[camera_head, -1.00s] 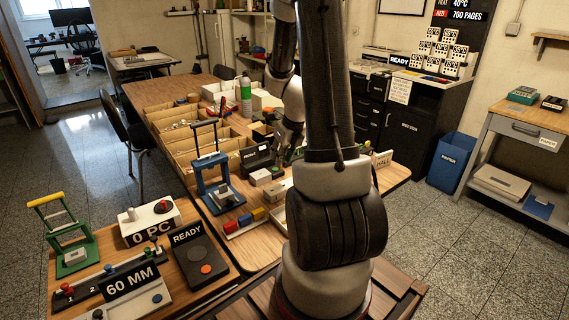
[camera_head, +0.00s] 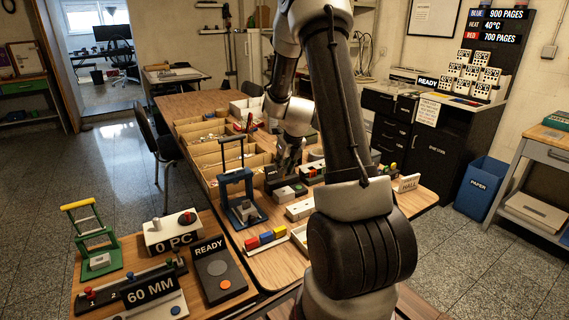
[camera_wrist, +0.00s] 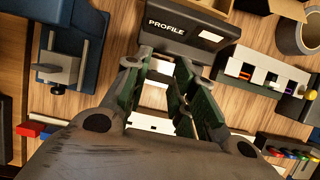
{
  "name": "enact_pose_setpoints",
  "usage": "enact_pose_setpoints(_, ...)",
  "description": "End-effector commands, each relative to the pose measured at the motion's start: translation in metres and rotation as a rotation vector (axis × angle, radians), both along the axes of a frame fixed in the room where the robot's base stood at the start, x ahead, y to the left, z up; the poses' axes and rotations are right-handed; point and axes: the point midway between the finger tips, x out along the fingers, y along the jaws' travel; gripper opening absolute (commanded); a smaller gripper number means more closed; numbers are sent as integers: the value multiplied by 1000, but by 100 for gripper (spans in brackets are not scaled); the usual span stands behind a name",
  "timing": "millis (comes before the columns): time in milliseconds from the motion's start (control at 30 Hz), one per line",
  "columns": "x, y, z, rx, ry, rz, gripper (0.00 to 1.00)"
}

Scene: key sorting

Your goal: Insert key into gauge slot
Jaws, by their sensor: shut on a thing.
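The black gauge marked PROFILE (camera_wrist: 185,28) lies just beyond my fingertips in the wrist view, with a small pale window at its right. In the head view the gauge (camera_head: 271,174) is partly seen beside the hand. My gripper (camera_wrist: 168,68) has two green-padded fingers pointing at the gauge. It also shows in the head view (camera_head: 289,154), low over the table. A small pale grey piece (camera_wrist: 161,67) shows between the fingertips and seems to be the held key; its outline is mostly hidden. I cannot tell whether it touches the gauge, and no slot is clearly visible.
A blue press (camera_head: 238,193) stands left of the gauge. A white rack with coloured pieces (camera_wrist: 265,73) is at the right, with a grey ring (camera_wrist: 299,35) behind it. Cardboard bins (camera_head: 228,160) line the back. Coloured blocks (camera_head: 266,238) lie nearer.

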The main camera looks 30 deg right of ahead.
Motion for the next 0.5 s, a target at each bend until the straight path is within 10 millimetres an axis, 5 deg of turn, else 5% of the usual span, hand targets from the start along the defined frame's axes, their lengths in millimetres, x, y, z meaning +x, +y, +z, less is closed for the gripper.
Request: enact_pose_setpoints(500,0,0,-35,-1,1,0,13)
